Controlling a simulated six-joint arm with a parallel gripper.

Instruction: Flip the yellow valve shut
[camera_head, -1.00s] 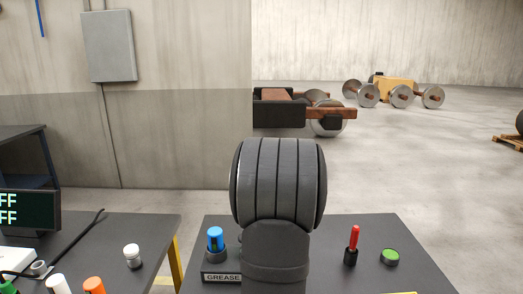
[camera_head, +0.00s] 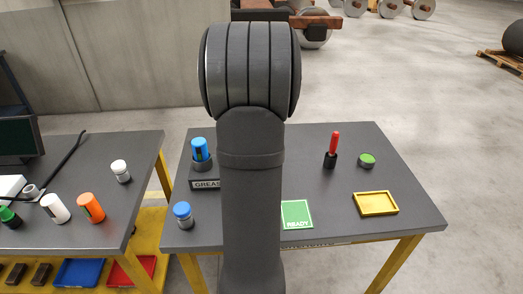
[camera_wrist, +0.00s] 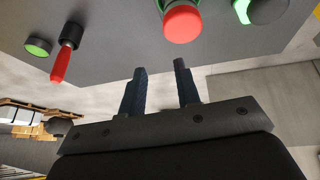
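I cannot make out a yellow valve in either view. My gripper (camera_wrist: 160,67) shows in the wrist view with its two dark fingers apart and nothing between them. In the head view my dark arm stands in front of the middle of the table and hides part of it; the fingers do not show there. In the wrist view a red-topped cylinder (camera_wrist: 182,23) lies beyond the fingertips, apart from them.
A second table (camera_head: 85,232) stands left.

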